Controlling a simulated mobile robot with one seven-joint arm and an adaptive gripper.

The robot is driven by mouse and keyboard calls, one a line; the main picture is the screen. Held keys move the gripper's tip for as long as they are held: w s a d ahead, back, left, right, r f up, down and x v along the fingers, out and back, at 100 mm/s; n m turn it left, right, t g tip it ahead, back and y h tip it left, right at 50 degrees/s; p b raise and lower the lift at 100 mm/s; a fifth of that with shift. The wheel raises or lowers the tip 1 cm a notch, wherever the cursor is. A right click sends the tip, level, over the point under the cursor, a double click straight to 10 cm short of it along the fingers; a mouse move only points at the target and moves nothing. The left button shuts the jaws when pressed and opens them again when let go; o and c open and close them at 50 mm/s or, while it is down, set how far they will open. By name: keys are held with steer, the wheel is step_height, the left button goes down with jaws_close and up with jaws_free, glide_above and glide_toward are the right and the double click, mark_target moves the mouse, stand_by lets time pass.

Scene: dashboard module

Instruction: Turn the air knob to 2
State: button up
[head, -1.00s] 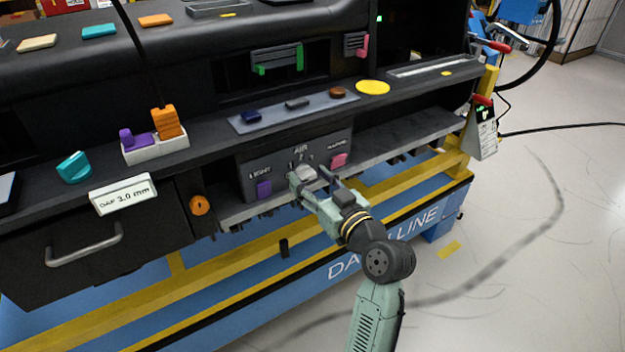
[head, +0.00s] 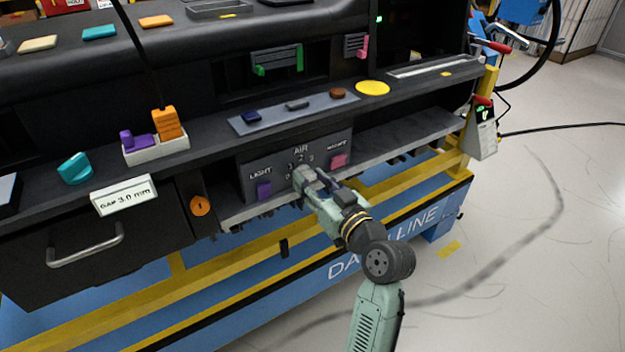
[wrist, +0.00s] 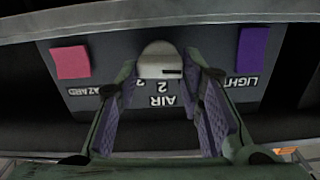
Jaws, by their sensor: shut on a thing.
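The air knob (wrist: 160,58) is a pale grey, rounded knob on the dark control panel (head: 330,145). In the wrist view it sits between the fingertips, upside down, with a dark mark on its face. The numeral 2 shows near it beside the word AIR; other numerals are partly hidden, so I cannot tell which one the mark points at. My gripper (head: 306,178) is at the panel, shut on the air knob, and hides most of it in the head view. In the wrist view my gripper (wrist: 163,75) has one finger on either side of the knob.
On the panel, a purple light switch (head: 264,190) lies left of the knob and a pink hazard switch (head: 338,160) lies right. A shelf edge (head: 240,215) runs below the panel. A ledge with small coloured parts (head: 290,108) is above. Open floor lies at right.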

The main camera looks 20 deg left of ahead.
steer(key=m+p, duration=0.2)
steer(key=m, duration=0.3)
steer(key=shift+r, duration=0.1)
steer(key=m+p, duration=0.3)
steer(key=m, duration=0.1)
steer(key=shift+w+d+m, duration=0.1)
steer(key=shift+m, duration=0.2)
steer(key=m+p, duration=0.2)
steer(key=m, duration=0.1)
steer(key=shift+m, duration=0.3)
steer(key=shift+f+m+p, duration=0.15)
steer(key=shift+m+p, duration=0.05)
steer(key=shift+m, duration=0.7)
steer(key=shift+f+m+p, duration=0.15)
steer(key=shift+m+p, duration=0.05)
steer(key=shift+m, duration=0.7)
steer(key=o, duration=1.2)
steer(key=shift+c, duration=0.2)
